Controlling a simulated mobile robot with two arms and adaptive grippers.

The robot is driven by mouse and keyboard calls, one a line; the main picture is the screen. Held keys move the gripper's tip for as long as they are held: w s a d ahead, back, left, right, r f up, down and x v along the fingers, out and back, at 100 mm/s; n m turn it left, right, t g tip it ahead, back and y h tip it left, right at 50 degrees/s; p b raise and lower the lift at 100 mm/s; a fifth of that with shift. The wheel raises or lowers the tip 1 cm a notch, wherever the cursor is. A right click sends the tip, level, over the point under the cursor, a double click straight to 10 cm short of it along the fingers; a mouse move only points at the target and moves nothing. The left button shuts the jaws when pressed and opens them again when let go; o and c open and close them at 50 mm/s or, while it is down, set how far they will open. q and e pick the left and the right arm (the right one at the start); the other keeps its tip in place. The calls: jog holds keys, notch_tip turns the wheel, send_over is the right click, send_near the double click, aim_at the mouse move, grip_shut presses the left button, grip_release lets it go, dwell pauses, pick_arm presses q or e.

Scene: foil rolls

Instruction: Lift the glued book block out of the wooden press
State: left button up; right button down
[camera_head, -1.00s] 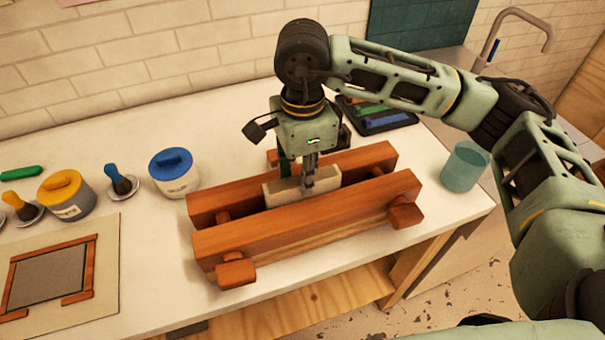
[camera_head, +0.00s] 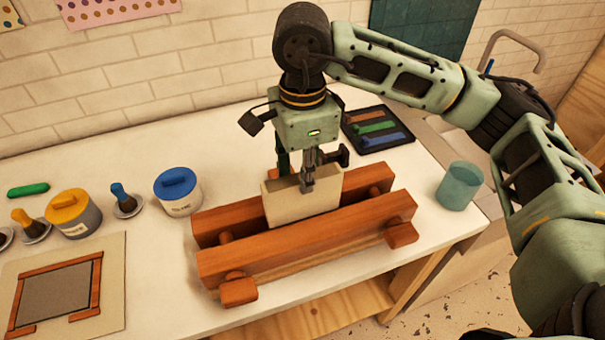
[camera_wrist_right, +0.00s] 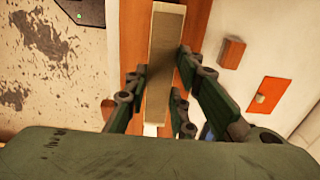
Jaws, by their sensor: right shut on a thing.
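The cream book block (camera_head: 290,207) stands upright between the two reddish beams of the wooden press (camera_head: 310,243). Much of it shows above the beams, and its lower edge is hidden behind the front beam. My right gripper (camera_head: 307,184) is shut on the top of the block, with a finger on its front face. In the right wrist view the block (camera_wrist_right: 162,70) runs between the fingers of my right gripper (camera_wrist_right: 158,100), and the press (camera_wrist_right: 197,30) lies below it. My left gripper is not in view.
A blue-lidded tub (camera_head: 178,192) stands left of the press, with a brush (camera_head: 124,199) and a yellow-lidded tub (camera_head: 73,213) farther left. A teal cup (camera_head: 459,186) stands at the right table edge. A dark tray (camera_head: 377,130) lies behind. A wooden frame (camera_head: 58,292) lies front left.

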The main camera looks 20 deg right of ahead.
jog(key=shift+r+p, duration=0.65)
jog(key=shift+r, duration=1)
